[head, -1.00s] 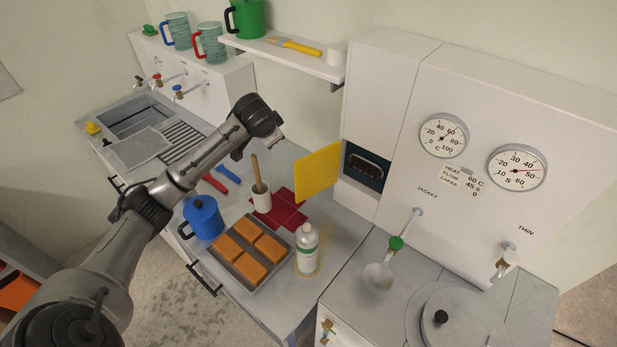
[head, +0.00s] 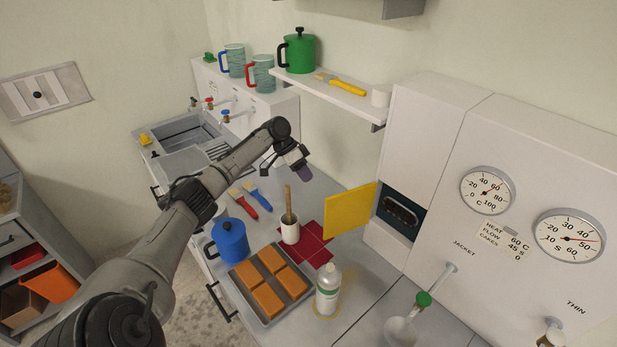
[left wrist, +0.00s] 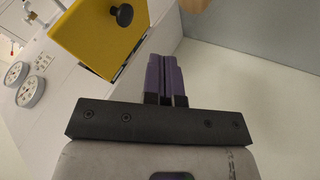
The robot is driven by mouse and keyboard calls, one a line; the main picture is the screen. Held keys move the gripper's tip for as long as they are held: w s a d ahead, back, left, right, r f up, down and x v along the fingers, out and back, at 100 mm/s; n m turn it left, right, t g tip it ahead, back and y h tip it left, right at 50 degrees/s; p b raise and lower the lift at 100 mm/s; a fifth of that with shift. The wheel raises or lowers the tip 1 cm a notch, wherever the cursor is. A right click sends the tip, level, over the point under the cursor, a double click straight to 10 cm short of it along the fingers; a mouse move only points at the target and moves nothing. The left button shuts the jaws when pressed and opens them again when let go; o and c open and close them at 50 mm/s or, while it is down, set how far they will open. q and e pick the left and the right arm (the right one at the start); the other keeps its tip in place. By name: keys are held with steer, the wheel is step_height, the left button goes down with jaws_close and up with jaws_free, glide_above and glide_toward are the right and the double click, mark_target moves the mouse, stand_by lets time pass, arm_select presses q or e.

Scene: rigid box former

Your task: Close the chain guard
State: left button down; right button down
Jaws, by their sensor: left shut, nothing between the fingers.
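The chain guard (head: 350,211) is a flat yellow panel. It stands swung out from the white machine front, beside a dark opening (head: 400,211) with a dark part inside, so it is open. In the left wrist view the guard (left wrist: 88,38) is at the upper left and shows a round black knob (left wrist: 121,15). My left gripper (head: 303,172) is left of the guard and apart from it in the head view. Its purple fingers (left wrist: 166,75) are closed together with nothing between them. My right gripper is not in view.
Below the guard are a dark red mat (head: 312,253), a white pot with a wooden handle (head: 290,232), a white bottle (head: 328,290), a blue jug (head: 230,240) and a tray of orange blocks (head: 245,305). A shelf (head: 345,98) is above.

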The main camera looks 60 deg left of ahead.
mark_target(346, 208)
arm_select(q)
steer(key=w+d+f+p, duration=0.2)
steer(key=d+f, duration=0.4)
steer(key=d, duration=0.1)
steer(key=shift+w+d, duration=0.3)
steer(key=shift+d+p, duration=0.1)
steer(key=shift+p, duration=0.2)
